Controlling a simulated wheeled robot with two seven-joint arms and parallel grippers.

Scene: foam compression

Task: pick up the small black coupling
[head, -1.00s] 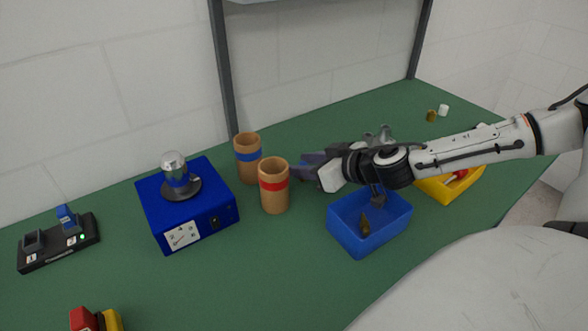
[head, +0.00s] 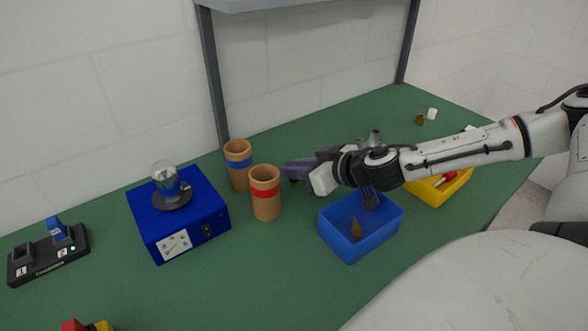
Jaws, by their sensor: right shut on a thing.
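A small brown pointed piece (head: 356,230) is inside the bin, apart from the fingers. My left gripper is not in view.
Two cardboard tubes (head: 265,205) (head: 238,175) stand left of the bin. A blue device (head: 180,225) and a black charger-like base (head: 45,258) are further left. A yellow bin (head: 425,196) is at right. The green bench (head: 270,275) is clear in front.

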